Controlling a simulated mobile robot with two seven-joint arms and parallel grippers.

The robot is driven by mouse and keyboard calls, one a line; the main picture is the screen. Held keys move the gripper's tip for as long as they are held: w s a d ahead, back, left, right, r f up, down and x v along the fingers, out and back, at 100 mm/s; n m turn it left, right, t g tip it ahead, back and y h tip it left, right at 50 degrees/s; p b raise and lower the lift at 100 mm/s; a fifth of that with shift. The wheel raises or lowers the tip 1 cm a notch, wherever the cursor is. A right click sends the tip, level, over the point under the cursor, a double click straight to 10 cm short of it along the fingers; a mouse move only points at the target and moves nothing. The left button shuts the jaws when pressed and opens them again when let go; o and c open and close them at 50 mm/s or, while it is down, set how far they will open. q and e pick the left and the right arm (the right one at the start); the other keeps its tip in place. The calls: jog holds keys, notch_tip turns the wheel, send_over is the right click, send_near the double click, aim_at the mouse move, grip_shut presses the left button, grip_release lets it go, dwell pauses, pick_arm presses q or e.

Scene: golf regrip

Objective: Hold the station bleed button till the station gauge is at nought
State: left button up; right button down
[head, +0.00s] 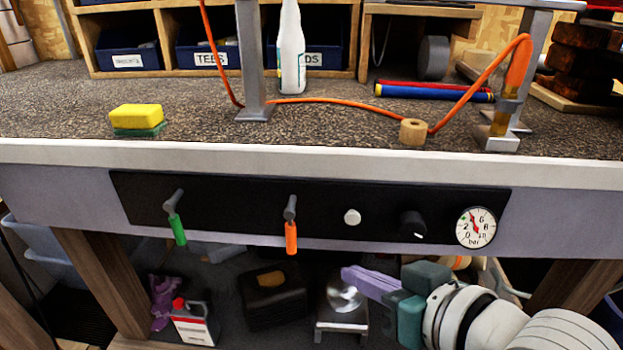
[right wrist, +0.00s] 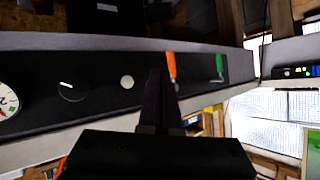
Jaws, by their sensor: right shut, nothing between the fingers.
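The bleed button seems to be the small round white button (head: 352,217) on the black panel (head: 250,213) of the bench front. It also shows in the right wrist view (right wrist: 127,82), beside the fingers. The station gauge (head: 476,227) is at the panel's right end; its red needle points up and left, well off nought. My right gripper (head: 350,275) is shut and empty, below the button and apart from it in the head view. Its dark fingers show in the right wrist view (right wrist: 160,80), between the button and an orange-handled lever. My left gripper is not in view.
A green-handled lever (head: 177,224) and the orange-handled lever (head: 291,232) hang left of the button. A black knob (head: 412,224) sits between button and gauge. An orange hose (head: 335,101), a sponge (head: 136,117) and a white bottle (head: 291,55) are on the bench top.

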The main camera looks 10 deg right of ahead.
aim_at(352, 217)
jog(key=w+d+b, duration=0.2)
jog(key=w+b, duration=0.3)
jog(key=w, duration=0.2)
jog(key=shift+w, duration=0.25)
dwell(0.5)
dwell(0.8)
jog(key=shift+w+d+f, duration=0.1)
jog(key=shift+w, duration=0.05)
dwell(0.4)
jog(key=shift+w+d+b, duration=0.1)
jog(key=shift+w+b, duration=0.15)
jog(key=shift+b, duration=0.05)
jog(key=shift+w+d+b, duration=0.15)
jog(key=shift+w+b, duration=0.3)
dwell(0.7)
dwell(0.7)
